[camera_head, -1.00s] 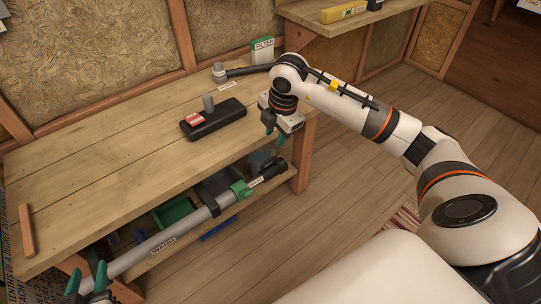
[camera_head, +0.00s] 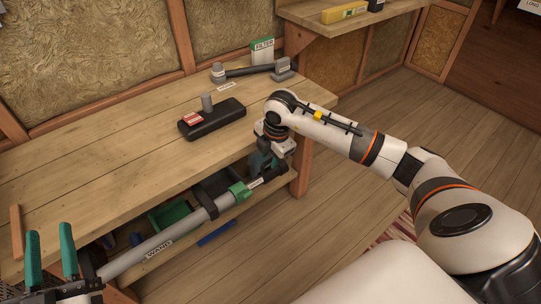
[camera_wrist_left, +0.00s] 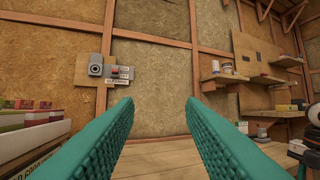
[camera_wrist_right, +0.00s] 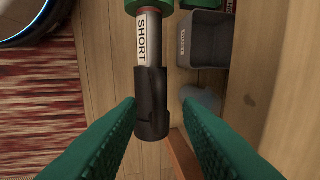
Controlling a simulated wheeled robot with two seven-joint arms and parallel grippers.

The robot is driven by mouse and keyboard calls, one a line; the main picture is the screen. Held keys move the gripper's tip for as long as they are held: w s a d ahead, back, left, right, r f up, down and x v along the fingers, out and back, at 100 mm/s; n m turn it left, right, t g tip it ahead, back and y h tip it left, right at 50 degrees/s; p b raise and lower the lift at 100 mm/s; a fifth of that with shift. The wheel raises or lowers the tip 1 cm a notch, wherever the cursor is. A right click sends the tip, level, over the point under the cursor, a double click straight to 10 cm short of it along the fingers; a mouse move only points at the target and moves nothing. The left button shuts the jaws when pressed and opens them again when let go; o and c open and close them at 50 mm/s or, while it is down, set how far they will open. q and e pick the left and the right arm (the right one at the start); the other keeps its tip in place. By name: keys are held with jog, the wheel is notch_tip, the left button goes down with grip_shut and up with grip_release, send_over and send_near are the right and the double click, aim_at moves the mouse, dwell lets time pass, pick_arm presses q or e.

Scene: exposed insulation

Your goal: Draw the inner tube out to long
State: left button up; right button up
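The wand is a long grey tube (camera_head: 165,240) marked WAND, lying slanted along the bench's front below the top. A green collar (camera_head: 239,192) sits at its right end. The inner tube (camera_wrist_right: 148,40) shows beyond the collar, with a SHORT label and a black end piece (camera_wrist_right: 151,105) in the right wrist view. My right gripper (camera_wrist_right: 160,102) is open, its fingers appearing on either side of the black end, which looks nearer the left finger. In the head view it partly hides that end. My left gripper (camera_head: 51,248) is open and empty, fingers up, near the wand's left end.
The bench top (camera_head: 100,150) holds a black case (camera_head: 213,119), a dark pipe piece (camera_head: 250,71) and a FILTER box (camera_head: 262,50). Below are a green bin (camera_head: 172,213) and a grey bin (camera_wrist_right: 205,40). Floor to the right is mostly clear.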

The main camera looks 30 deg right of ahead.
grip_shut()
